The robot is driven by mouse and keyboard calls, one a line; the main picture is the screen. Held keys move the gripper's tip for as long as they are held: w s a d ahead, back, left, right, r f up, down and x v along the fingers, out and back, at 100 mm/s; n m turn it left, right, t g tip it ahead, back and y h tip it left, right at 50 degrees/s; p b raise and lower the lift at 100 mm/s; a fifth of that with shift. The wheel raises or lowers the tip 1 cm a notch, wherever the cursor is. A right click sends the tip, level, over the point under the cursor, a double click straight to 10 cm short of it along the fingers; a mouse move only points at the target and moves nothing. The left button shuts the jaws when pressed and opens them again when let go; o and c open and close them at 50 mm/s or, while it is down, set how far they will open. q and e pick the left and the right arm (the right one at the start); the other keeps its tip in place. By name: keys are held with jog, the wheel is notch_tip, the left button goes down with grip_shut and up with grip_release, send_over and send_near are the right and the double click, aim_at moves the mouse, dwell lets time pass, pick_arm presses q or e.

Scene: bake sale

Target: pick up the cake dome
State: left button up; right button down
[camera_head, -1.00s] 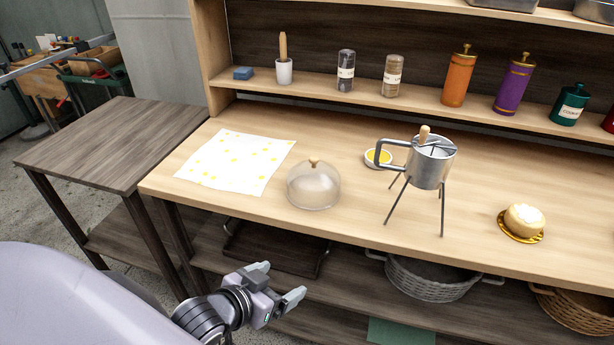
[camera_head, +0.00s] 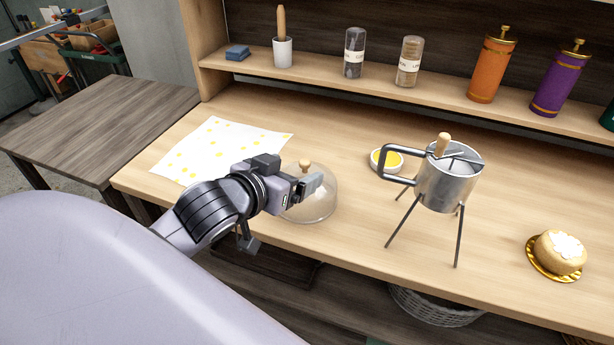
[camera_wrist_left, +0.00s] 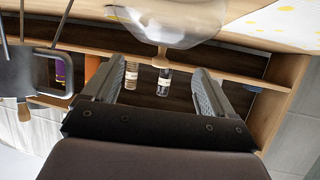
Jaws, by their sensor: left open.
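The clear cake dome (camera_head: 322,207) with its wooden knob (camera_head: 305,163) stands on the wooden counter, right of the dotted cloth. My left gripper (camera_head: 308,182) is beside the dome's upper part, in front of and partly covering it. In the left wrist view the picture is upside down. The dome (camera_wrist_left: 175,22) shows at the top, with its knob (camera_wrist_left: 160,58) pointing down between the open, empty fingers (camera_wrist_left: 152,72). I cannot tell whether a finger touches the dome. My right gripper is not in view.
A metal pot on thin legs (camera_head: 448,185) stands right of the dome, with a small yellow-filled bowl (camera_head: 385,160) behind it. A cake on a gold plate (camera_head: 559,252) is farther right. The dotted cloth (camera_head: 222,145) lies left. Jars and grinders stand on the back shelf.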

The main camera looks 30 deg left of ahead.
aim_at(301, 167)
pick_arm(q)
jog(key=shift+x, duration=2.6)
jog(key=shift+a, duration=0.1)
grip_shut()
